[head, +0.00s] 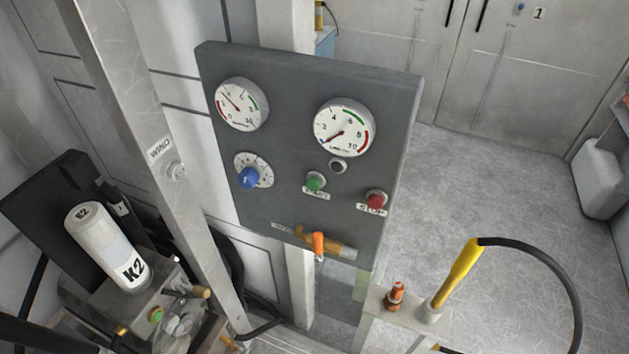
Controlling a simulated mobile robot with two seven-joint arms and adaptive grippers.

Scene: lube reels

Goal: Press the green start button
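The green start button (315,181) sits on the dark grey control panel (290,75), above a label reading START. The red stop button (376,199) is to its right and a little lower, with a STOP label. A small dark round lamp or fitting (338,166) is just above and right of the green button. Nothing covers the green button. Neither of my grippers shows in the head view.
Two gauges (345,127), a blue knob (248,178) and an orange-handled valve (318,243) are on the panel. A metal post (150,130) and a K2 canister (105,245) stand left. A yellow nozzle (459,272) with black hose stands lower right. Open floor lies behind right.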

